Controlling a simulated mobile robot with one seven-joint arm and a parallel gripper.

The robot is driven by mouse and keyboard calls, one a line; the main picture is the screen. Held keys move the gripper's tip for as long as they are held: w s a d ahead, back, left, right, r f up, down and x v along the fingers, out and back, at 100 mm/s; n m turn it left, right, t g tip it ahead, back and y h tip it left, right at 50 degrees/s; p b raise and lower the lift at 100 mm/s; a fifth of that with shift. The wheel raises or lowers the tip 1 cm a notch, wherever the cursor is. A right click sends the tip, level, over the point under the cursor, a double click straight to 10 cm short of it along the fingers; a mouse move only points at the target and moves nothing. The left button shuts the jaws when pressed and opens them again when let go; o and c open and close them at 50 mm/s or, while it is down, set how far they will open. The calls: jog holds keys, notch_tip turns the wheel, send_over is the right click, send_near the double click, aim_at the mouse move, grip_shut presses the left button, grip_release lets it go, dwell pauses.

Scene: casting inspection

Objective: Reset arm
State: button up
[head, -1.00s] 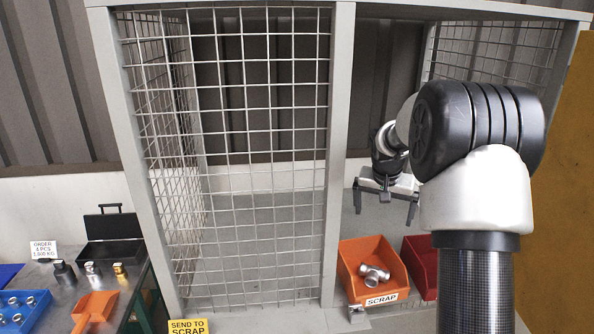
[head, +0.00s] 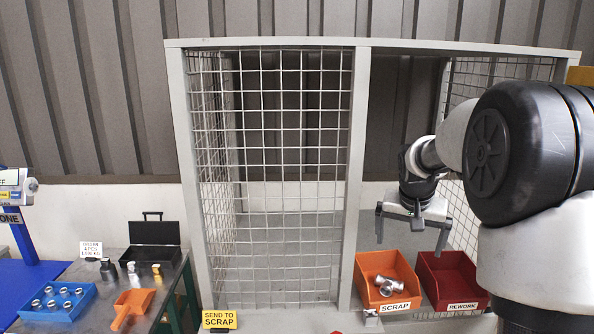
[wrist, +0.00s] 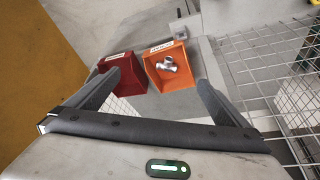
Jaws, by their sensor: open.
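My gripper (head: 411,236) hangs open in the cage opening, above and behind the scrap and rework bins. Its two fingers are spread with nothing between them. In the wrist view the open fingers (wrist: 160,88) frame the orange scrap bin (wrist: 172,82) and the red rework bin (wrist: 122,68), which lie beyond the fingertips. My arm comes in from the right side of the head view.
The orange scrap bin (head: 399,262) holds a metal pipe casting (head: 384,285). The red rework bin (head: 447,279) stands beside it. A wire mesh panel (head: 270,180) stands left of the opening. A bench with a blue tray (head: 57,303), orange scoop (head: 132,308) and black case (head: 154,243) is at left.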

jog(key=s+a+r+n+p, duration=0.1)
jog(key=s+a+r, duration=0.35)
jog(key=s, duration=0.45)
jog(key=s+a+r+n+p, duration=0.1)
jog(key=s+a+r+n, duration=0.1)
jog(key=s+a+r, duration=0.5)
jog(key=s+a+f+n+t+y+p, duration=0.1)
jog(key=s+f+n+y, duration=0.1)
jog(key=s, duration=1.4)
jog(key=shift+a, duration=0.2)
jog(key=shift+d+f, duration=0.1)
jog(key=shift+d, duration=0.05)
